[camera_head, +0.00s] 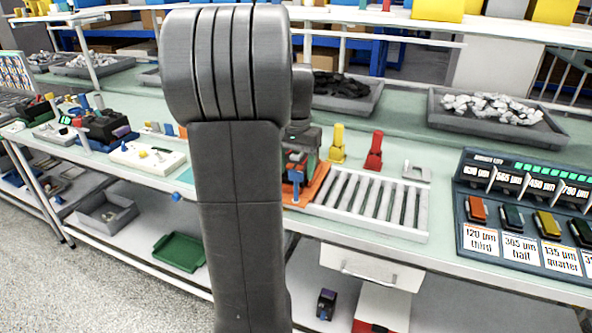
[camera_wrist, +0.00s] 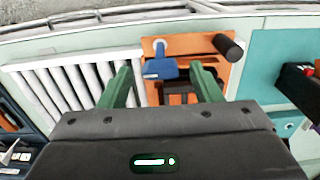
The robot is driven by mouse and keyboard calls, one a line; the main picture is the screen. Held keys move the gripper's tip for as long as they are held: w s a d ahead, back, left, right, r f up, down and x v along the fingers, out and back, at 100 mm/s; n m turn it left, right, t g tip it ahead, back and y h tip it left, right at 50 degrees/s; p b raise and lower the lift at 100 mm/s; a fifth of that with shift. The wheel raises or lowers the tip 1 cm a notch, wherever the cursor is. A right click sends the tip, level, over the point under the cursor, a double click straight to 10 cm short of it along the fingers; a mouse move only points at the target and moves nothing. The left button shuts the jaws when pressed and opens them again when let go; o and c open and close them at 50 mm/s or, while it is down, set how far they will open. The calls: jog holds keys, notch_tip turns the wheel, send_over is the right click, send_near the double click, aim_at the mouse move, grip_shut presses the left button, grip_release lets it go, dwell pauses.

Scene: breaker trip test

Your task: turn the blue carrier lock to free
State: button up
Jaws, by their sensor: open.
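The blue carrier lock (camera_wrist: 162,68) shows in the wrist view as a blue lever with a pale round end, on an orange plate (camera_wrist: 222,82). It also shows in the head view (camera_head: 295,177), just right of my arm. My gripper (camera_wrist: 161,72) has green fingers spread apart, one on each side of the lock. The fingers look empty, and I cannot tell how high they are above the plate. A dark slot in the plate lies just below the lock in the wrist view. In the head view my arm hides part of the plate and gripper.
A white roller rack (camera_head: 375,200) adjoins the orange plate. A dark knob (camera_wrist: 229,46) stands at the plate's corner. Yellow (camera_head: 337,145) and red (camera_head: 374,152) pieces stand behind the rack. A labelled panel (camera_head: 520,215) is at the right. Bare teal bench lies beside the plate.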

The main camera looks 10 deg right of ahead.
jog(key=shift+f, duration=0.35)
jog(key=shift+c, duration=0.5)
jog(key=c, duration=0.9)
